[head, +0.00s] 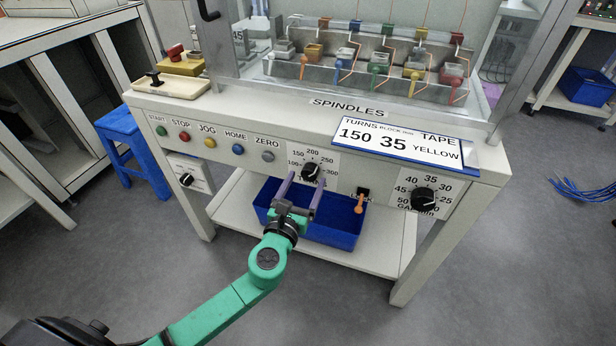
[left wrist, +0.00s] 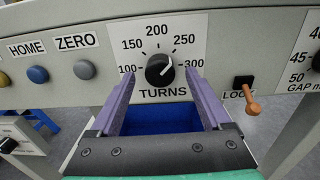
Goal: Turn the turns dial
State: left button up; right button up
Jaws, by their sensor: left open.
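The turns dial (head: 311,171) is a black round knob on a white plate on the machine's front panel. It also shows in the left wrist view (left wrist: 159,69), with 100 to 300 marked around it and TURNS below. Its pale pointer line appears to point to the upper right, roughly between 250 and 300. My left gripper (head: 305,181) is open in front of the dial. In the left wrist view its purple fingers (left wrist: 161,76) stand to the left and right of the knob, with gaps on both sides. The right gripper is not in view.
A card (head: 400,143) reads TURNS 150, 35 and TAPE YELLOW. An orange lock lever (head: 359,204) and the gap dial (head: 424,199) are to the right. Push buttons (head: 210,142) line the panel's left. A blue bin (head: 340,222) sits on the shelf below.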

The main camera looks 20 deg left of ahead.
pick_arm(q)
jog(key=shift+w, duration=1.15)
grip_shut()
